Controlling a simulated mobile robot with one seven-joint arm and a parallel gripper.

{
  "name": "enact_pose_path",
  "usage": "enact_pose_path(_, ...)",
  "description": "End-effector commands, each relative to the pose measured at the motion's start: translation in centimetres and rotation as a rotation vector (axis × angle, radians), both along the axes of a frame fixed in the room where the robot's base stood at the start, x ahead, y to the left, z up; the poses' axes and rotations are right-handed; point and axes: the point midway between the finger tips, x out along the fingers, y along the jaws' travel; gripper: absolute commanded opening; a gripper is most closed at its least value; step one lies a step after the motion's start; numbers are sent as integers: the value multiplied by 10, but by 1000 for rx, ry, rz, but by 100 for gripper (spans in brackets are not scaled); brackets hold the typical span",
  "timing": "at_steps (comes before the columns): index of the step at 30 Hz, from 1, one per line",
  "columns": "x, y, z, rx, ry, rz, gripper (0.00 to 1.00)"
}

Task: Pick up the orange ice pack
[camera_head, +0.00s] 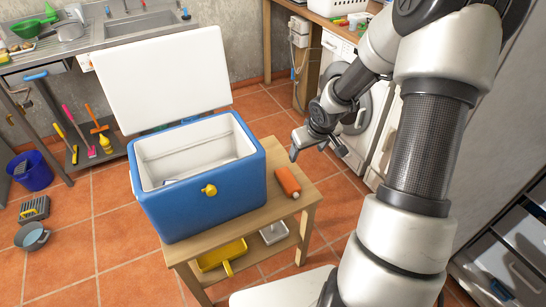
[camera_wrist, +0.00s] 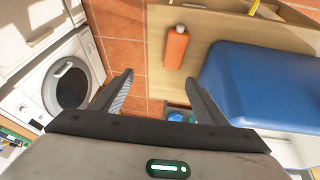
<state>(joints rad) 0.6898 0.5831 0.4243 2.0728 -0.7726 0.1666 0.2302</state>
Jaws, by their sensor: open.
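The orange ice pack (camera_head: 287,181) is a slim orange block with a small grey cap at one end. It lies on the wooden table beside the right side of the blue cooler. In the wrist view the orange ice pack (camera_wrist: 176,50) lies ahead of the fingers, right of their centre line, with nothing covering it. My gripper (camera_head: 317,152) is open and empty, above and behind the table's right edge in the head view. In the wrist view my gripper (camera_wrist: 158,80) has its fingers spread wide, apart from the ice pack.
The blue cooler (camera_head: 205,206) stands open with its white lid (camera_head: 160,68) raised; a yellow knob sits on its front. The wooden table (camera_head: 272,212) has little bare top. A yellow dustpan (camera_head: 222,255) lies on its lower shelf. A washing machine (camera_head: 338,46) stands behind right.

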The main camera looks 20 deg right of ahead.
Motion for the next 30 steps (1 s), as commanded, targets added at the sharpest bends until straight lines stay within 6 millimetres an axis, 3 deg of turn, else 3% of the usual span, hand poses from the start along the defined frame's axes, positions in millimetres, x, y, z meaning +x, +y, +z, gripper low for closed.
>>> enact_pose_path(1,-5,6,-21,38,14,3,67)
enact_pose_path(7,-7,18,-50,93,26,14,67)
enact_pose_path(21,28,23,-138,91,27,13,67)
enact_pose_path(30,39,24,-159,89,26,13,67)
